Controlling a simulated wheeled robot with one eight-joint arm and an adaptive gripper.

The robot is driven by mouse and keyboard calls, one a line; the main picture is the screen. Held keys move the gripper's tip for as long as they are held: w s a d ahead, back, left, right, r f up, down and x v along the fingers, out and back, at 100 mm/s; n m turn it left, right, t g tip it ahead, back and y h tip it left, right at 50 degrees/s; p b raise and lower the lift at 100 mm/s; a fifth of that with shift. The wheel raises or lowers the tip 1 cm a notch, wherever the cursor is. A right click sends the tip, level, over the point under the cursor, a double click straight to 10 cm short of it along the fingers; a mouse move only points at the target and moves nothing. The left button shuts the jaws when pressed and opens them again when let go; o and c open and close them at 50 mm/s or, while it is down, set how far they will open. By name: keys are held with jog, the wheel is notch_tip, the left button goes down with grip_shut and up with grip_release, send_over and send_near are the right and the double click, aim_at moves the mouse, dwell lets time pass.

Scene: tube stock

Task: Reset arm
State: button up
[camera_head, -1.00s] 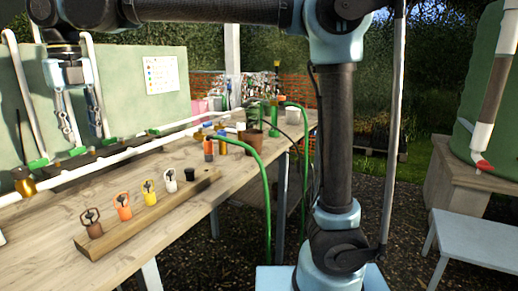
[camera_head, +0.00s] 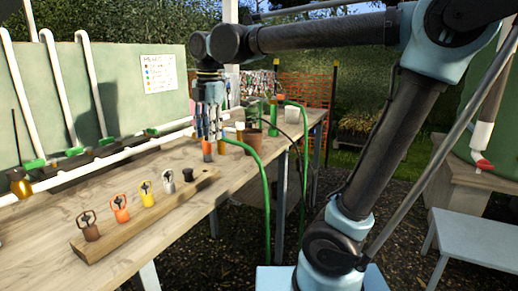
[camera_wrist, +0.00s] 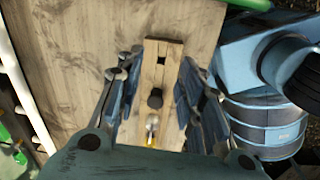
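My gripper (camera_head: 209,135) points down above the workbench, beyond the far end of the wooden rack (camera_head: 112,238). In the wrist view my gripper (camera_wrist: 157,68) has its fingers spread apart on either side of the rack (camera_wrist: 160,50), with nothing held between them. The rack carries a row of clip-like pieces: brown (camera_head: 89,231), orange (camera_head: 120,212), yellow (camera_head: 146,198), pale grey (camera_head: 169,185) and black (camera_head: 188,175). The black piece (camera_wrist: 155,98) also shows in the wrist view.
The workbench (camera_head: 50,235) has small orange (camera_head: 207,149) and blue-orange bottles behind my gripper, and a brown pot (camera_head: 252,138). A green hose (camera_head: 262,180) hangs over the bench edge. A white pipe (camera_head: 110,160) runs along the back. A blue stool (camera_head: 480,235) stands right.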

jog(key=w+d+f+m+t, duration=0.1)
jog(key=d+f+m, duration=0.55)
jog(key=d, duration=0.45)
jog(key=d+f+m, duration=0.5)
jog(key=d+m, duration=0.3)
jog(key=d, duration=0.3)
jog(key=s+d+f+m, duration=0.4)
jog(key=d+f+m, duration=0.2)
jog(key=f+m, duration=0.1)
jog(key=s+d+f+m, duration=0.4)
jog(key=d+f+m, duration=0.2)
jog(key=f+m, duration=0.1)
jog(key=shift+d+f+t+h, duration=0.2)
jog(key=shift+d+t+h, duration=0.1)
jog(key=shift+d+t, duration=0.1)
jog(key=shift+w+f, duration=0.2)
jog(key=shift+w, duration=0.3)
